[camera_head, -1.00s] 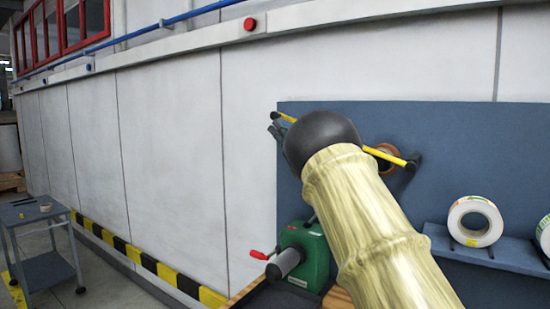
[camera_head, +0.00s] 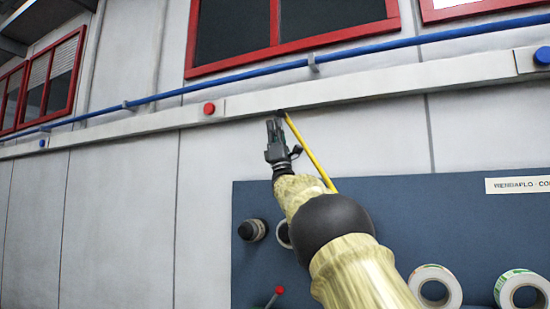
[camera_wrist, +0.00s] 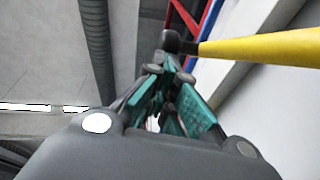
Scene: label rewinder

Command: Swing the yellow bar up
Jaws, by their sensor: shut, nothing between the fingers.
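The yellow bar (camera_head: 308,150) slants steeply up and to the left in the head view. Its dark upper end is above the blue panel's top edge, in front of the pale wall. Its lower end is hidden behind my arm. My gripper (camera_head: 273,124) points up, just left of the bar's upper part. In the wrist view the bar (camera_wrist: 265,48) crosses from the right to a dark round end (camera_wrist: 171,41) at the tips of my gripper (camera_wrist: 166,64). The fingers are shut with nothing between them. I cannot tell whether they touch the bar's end.
The blue panel (camera_head: 400,215) carries white label rolls (camera_head: 436,285) at lower right and a dark round knob (camera_head: 252,230) at left. A red-tipped lever (camera_head: 278,291) is below. A blue pipe (camera_head: 400,46) and red-framed windows run above.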

